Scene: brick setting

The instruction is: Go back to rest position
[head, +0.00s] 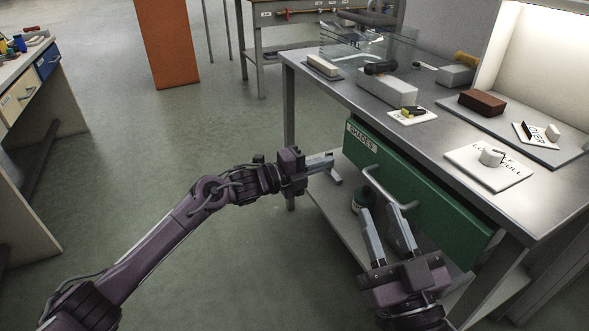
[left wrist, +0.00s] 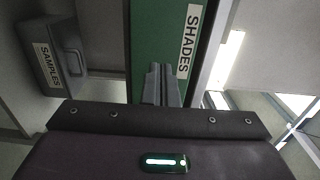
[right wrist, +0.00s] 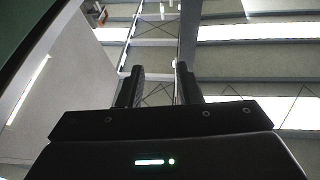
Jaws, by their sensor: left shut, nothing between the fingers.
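My left gripper (head: 333,168) is in front of the left end of the green drawer (head: 425,195), which bears a SHADES label (head: 361,138). Its fingers are together and empty; in the left wrist view the shut fingers (left wrist: 162,82) point towards the green front beside the label. My right gripper (head: 379,212) is lower right, below the drawer's silver handle (head: 388,188). Its two fingers are apart with nothing between them, as the right wrist view also shows (right wrist: 158,75). It does not hold the handle.
The metal workbench (head: 440,122) carries a brown brick (head: 482,103), a white card with a pale piece (head: 490,168), and pale blocks (head: 388,90). A grey SAMPLES box (left wrist: 62,52) shows in the left wrist view. Open floor lies left.

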